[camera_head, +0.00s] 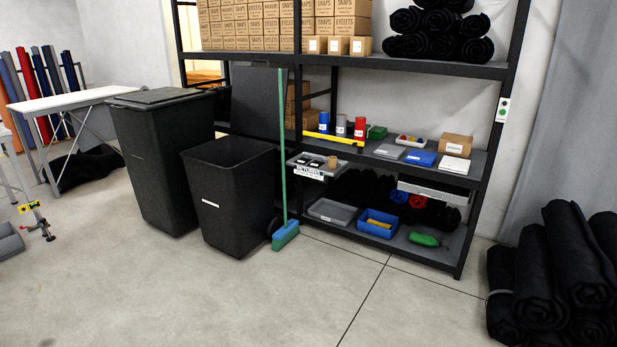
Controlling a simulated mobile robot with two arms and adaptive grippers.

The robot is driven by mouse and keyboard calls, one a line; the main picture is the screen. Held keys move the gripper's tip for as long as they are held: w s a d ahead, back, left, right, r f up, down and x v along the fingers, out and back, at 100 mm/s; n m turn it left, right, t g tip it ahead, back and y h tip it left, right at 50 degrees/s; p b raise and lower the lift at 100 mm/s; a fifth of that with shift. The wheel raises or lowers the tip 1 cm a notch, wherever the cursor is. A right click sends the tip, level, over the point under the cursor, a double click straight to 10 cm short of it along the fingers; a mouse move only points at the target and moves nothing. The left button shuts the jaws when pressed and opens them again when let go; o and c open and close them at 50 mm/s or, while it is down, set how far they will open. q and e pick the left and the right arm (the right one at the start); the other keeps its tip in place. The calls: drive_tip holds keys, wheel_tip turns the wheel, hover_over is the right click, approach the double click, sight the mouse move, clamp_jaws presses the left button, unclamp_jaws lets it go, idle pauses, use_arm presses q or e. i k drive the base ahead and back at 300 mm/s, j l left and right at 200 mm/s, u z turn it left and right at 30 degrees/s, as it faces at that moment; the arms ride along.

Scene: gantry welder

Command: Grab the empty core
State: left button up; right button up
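A small brown cylinder (332,162), which looks like a bare cardboard core, stands upright at the right end of a small grey tray (296,162) with a white printed label on its front. The tray is at the shelf rack's left side, between the middle and bottom shelves. Small dark items with white marks lie beside the cylinder in the tray. The cylinder is too small to see whether it is hollow. Neither of my grippers is in view.
A green-handled broom (283,170) leans just left of the tray. An open black bin (230,200) and a taller lidded bin (160,160) stand further left. Black rolls (570,265) lie at the right. The floor (330,290) in front of the rack is clear.

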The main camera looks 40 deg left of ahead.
sight(332, 160)
drive_tip(key=i+j+u, duration=0.7)
drive_tip(key=i, duration=0.2)
drive_tip(key=i+j+u, duration=0.35)
drive_tip(key=i, duration=0.15)
drive_tip(key=i+u, duration=0.35)
drive_tip(key=i, duration=0.15)
drive_tip(key=i+z, duration=0.15)
drive_tip(key=i, duration=0.4)
drive_tip(key=i+j+z, duration=0.15)
drive_tip(key=i, duration=0.35)
drive_tip(key=i+j+z, duration=0.15)
drive_tip(key=i, duration=0.35)
drive_tip(key=i+j+z, duration=0.15)
drive_tip(key=i+j, duration=0.15)
drive_tip(key=i, duration=0.2)
drive_tip(key=i+j+z, duration=0.15)
drive_tip(key=i+j, duration=0.15)
drive_tip(key=i, duration=0.2)
drive_tip(key=i+l+u, duration=0.2)
drive_tip(key=l, duration=0.2)
drive_tip(key=k+j, duration=0.05)
drive_tip(key=k, duration=0.05)
